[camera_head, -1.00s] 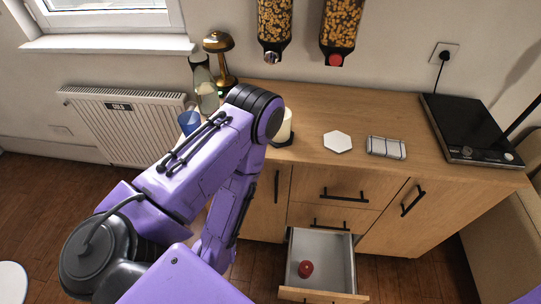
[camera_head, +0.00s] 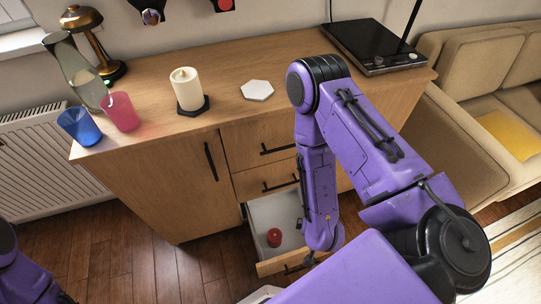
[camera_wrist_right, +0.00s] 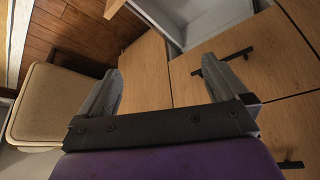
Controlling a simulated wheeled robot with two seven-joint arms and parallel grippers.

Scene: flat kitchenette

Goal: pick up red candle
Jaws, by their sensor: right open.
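The red candle (camera_head: 274,237) lies inside the open lower drawer (camera_head: 262,216) in the head view. The candle is not visible in the right wrist view, where only a corner of the drawer (camera_wrist_right: 205,12) shows at the top. My right arm reaches down just right of the drawer in the head view, its gripper end small and partly unclear near the drawer's front. In the right wrist view my right gripper (camera_wrist_right: 167,82) is open and empty, with cabinet fronts beyond its fingers. My left arm shows at the lower left edge of the head view; its gripper is out of frame.
On the worktop (camera_head: 215,85) stand a white candle (camera_head: 186,88), a white hexagonal coaster (camera_head: 257,90), a pink cup (camera_head: 122,112), a blue cup (camera_head: 79,126), a brass lamp (camera_head: 92,42) and a black hob (camera_head: 374,45). A sofa (camera_head: 470,130) stands at right.

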